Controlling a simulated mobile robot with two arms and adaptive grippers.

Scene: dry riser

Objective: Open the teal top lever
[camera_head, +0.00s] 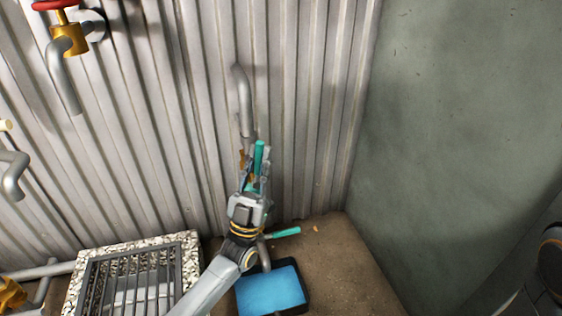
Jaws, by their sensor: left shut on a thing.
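The teal top lever (259,151) stands nearly upright in front of the corrugated wall, just right of a grey pipe (244,103). My left gripper (255,163) comes up from below and is shut on the lever. The fingers hide its lower part, and the lever's upper end shows above them. The valve body behind is mostly hidden; bits of brass colour (242,157) show beside the fingers. A second teal lever (286,232) sticks out to the right, lower down, near my left wrist. My right gripper is not in view.
A blue-topped dark box or basin (270,291) is on the brown floor below. A grated drain with a speckled rim (191,247) lies to its left. A brass tap with a red handwheel (69,38) is at upper left. A plain green-grey wall (460,120) bounds the right.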

